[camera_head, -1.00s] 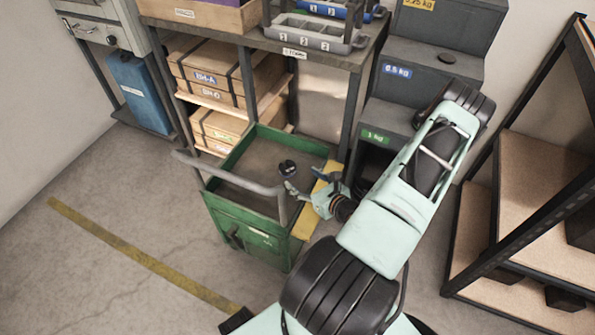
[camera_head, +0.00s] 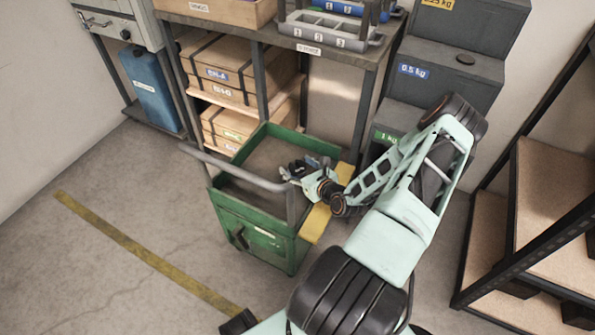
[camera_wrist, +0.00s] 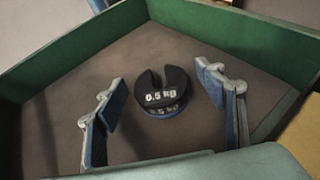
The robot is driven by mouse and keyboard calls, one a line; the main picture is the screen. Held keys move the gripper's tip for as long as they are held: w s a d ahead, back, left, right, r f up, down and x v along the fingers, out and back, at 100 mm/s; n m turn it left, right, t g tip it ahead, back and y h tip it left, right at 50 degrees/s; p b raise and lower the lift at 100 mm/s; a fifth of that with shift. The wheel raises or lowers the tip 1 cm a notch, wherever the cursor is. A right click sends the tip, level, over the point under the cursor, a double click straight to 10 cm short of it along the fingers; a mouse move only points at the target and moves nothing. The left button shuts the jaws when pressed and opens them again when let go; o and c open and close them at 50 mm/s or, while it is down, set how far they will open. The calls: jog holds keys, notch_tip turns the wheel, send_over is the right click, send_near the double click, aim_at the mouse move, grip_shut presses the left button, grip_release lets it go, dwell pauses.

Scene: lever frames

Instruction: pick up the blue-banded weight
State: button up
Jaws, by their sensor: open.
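The black slotted weight marked 0.5 kg (camera_wrist: 160,90) lies on the floor of the green cart's tray (camera_wrist: 75,58), with a blue band around its lower side. Its slot points away in the wrist view. My gripper (camera_wrist: 164,96) is open, with one blue-padded finger on each side of the weight and a visible gap on both sides. In the head view my gripper (camera_head: 295,171) is over the tray and largely hides the weight. I cannot tell the exact height of the fingertips over the tray floor.
Green walls and a push handle (camera_head: 235,168) border the tray. A yellow ledge (camera_head: 316,222) is on its right side. Behind stand a workbench with wooden boxes (camera_head: 226,88) and grey steps labelled 0.5 kg (camera_head: 430,78) and 1 kg. The tray floor around the weight is clear.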

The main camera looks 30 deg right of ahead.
jog(key=shift+c, duration=0.2)
jog(key=shift+r, duration=0.1)
jog(key=c, duration=1.7)
